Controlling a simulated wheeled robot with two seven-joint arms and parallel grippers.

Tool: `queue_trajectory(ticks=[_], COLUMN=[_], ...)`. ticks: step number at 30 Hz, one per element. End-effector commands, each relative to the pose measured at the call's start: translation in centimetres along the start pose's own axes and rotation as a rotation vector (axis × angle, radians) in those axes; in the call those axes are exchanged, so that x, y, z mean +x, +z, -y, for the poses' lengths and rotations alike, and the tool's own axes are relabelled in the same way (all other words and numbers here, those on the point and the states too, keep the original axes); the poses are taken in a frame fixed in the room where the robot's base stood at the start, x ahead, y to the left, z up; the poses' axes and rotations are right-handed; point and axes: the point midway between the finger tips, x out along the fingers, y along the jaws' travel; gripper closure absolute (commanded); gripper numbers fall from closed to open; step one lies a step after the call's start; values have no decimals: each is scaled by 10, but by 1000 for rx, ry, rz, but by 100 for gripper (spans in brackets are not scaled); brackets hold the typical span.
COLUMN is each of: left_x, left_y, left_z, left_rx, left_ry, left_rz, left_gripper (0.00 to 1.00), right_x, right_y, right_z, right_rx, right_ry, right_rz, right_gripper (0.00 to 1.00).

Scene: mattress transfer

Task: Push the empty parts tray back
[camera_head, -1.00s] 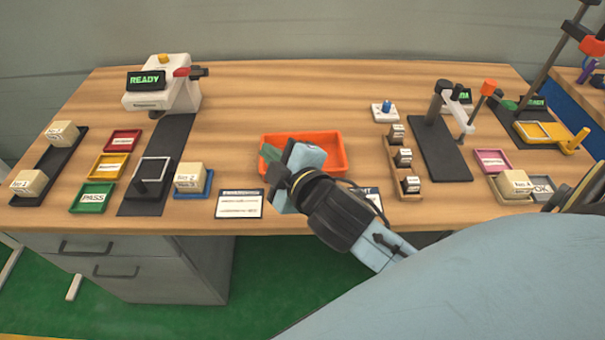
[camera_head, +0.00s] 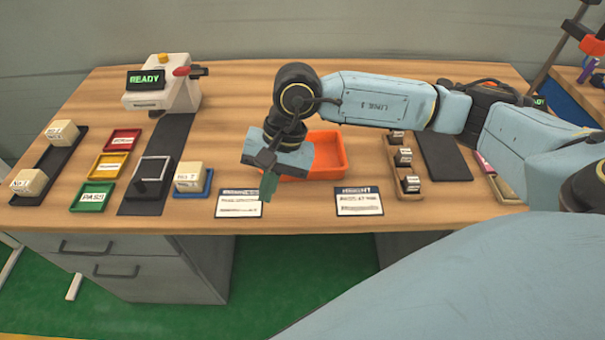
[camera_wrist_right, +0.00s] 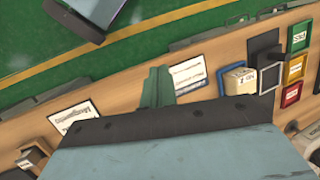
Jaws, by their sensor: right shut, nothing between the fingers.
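The orange parts tray (camera_head: 328,160) lies empty near the middle of the workbench, and my right gripper and wrist partly cover its left part in the head view. My right gripper (camera_head: 268,188) is shut and empty. Its green fingers point down in front of the tray's near left side, by the left white card. In the right wrist view the shut fingers (camera_wrist_right: 158,88) show above the bench's front edge zone, between two cards; the tray is hidden there. I cannot tell whether the fingers touch the bench. My left gripper is not in view.
White cards (camera_head: 239,203) and (camera_head: 359,201) lie along the front edge. A blue tray with a block (camera_head: 189,178) is to the left. A wooden rack of small blocks (camera_head: 404,160) stands right of the orange tray. The bench behind the tray is clear.

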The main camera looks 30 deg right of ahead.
Motion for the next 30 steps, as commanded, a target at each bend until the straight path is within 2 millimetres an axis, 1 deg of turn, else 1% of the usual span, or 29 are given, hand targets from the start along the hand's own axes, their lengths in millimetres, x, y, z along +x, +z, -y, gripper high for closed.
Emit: queue_trajectory(ticks=[1, 3, 6, 9, 11, 14, 25, 26, 27, 30], left_x=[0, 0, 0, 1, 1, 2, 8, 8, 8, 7], left_y=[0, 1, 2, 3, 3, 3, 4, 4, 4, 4], left_z=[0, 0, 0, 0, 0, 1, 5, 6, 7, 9], left_rx=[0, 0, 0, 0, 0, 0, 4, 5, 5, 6], left_ry=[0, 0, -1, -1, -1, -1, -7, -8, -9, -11], left_rz=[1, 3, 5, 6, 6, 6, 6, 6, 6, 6], left_gripper=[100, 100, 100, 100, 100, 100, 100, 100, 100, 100], right_x=[-10, -22, -34, -36, -32, -18, 56, 56, 52, 48], right_y=[-22, -42, -60, -67, -69, -72, -90, -95, -103, -115], right_z=[-15, -32, -48, -56, -58, -62, -84, -84, -81, -79], right_rx=[-29, -59, -80, -86, -87, -87, -85, -84, -82, -85], right_ry=[80, 172, 259, 296, 302, 302, 300, 298, 295, 295], right_rz=[-80, -156, -220, -242, -245, -242, -239, -243, -246, -244], right_gripper=[100, 100, 100, 100, 100, 100, 100, 100, 100, 100])
